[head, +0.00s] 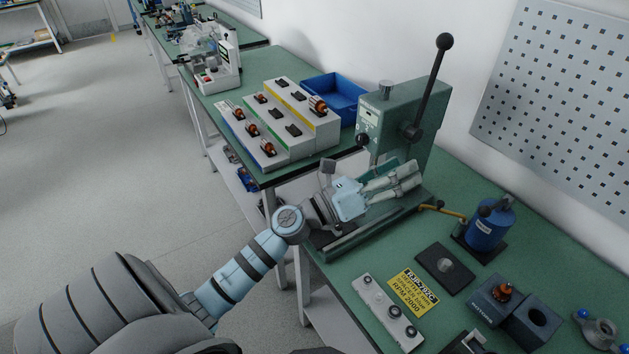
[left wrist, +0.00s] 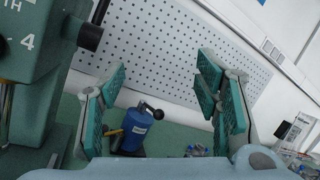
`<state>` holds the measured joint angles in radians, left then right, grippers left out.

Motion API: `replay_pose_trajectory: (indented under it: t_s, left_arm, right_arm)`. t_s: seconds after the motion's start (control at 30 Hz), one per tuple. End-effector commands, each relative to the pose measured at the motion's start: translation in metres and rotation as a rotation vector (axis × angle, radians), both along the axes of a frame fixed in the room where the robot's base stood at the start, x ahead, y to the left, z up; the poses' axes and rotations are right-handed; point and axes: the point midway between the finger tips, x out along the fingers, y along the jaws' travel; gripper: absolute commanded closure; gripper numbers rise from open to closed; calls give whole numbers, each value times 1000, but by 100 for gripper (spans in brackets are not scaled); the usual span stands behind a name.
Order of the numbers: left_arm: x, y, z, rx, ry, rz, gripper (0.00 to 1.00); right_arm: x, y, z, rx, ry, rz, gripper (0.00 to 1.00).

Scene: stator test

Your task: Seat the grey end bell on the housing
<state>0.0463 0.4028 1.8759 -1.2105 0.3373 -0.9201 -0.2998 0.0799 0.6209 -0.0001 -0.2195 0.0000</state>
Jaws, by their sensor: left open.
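A grey, round, flanged part (head: 601,332) with blue knobs lies at the lower right edge of the head view; it looks like the end bell. A dark block with a round bore (head: 537,322) stands left of it; I cannot tell whether this is the housing. Joined or close beside it is a dark block (head: 492,303) holding a copper-wound part (head: 502,292). My left gripper (head: 417,175) is open and empty in front of the green press, well away from these parts. Its spread fingers also show in the left wrist view (left wrist: 158,85).
The green lever press (head: 403,112) stands close behind my left gripper. A blue cylinder (head: 488,228) stands on a dark base to its right. A black plate (head: 444,268), yellow label (head: 413,290) and grey strip (head: 387,315) lie in front. A stepped rack (head: 285,118) and blue bin (head: 333,95) are left.

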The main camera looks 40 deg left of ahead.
Motion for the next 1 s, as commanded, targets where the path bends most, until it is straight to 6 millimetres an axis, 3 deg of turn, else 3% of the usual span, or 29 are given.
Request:
replay_pose_trajectory:
  t_s: [0.03,0.07,0.1,0.17,0.2,0.3,0.4,0.47,0.7,1.0]
  left_arm:
    - [3,-25,-6,427,-117,-114,43]
    - [4,-32,-24,717,-170,-194,43]
    - [4,-22,-54,1075,-206,-303,43]
    - [2,24,-93,1522,-181,-471,43]
    - [-4,58,-107,1721,-132,-571,43]
    - [-22,125,-116,1991,8,-763,43]
    - [-36,159,-116,2089,104,-874,43]
    - [-39,167,-121,2108,128,-903,43]
    - [-26,163,-172,2111,133,-913,43]
    - [-24,162,-171,2110,133,-913,43]
  right_arm:
    - [0,0,-1,0,0,0,52]
    - [0,0,-2,0,1,0,52]
    - [0,0,-2,0,1,0,52]
    - [-1,-1,-3,-1,1,0,52]
    - [0,-1,-3,-1,1,1,52]
    - [0,-2,-3,-3,1,1,52]
    - [0,-2,-4,-3,1,1,52]
    - [0,-2,-10,-2,0,1,52]
    - [-1,-2,-52,-2,2,1,52]
    - [-1,1,-50,2,2,-1,52]
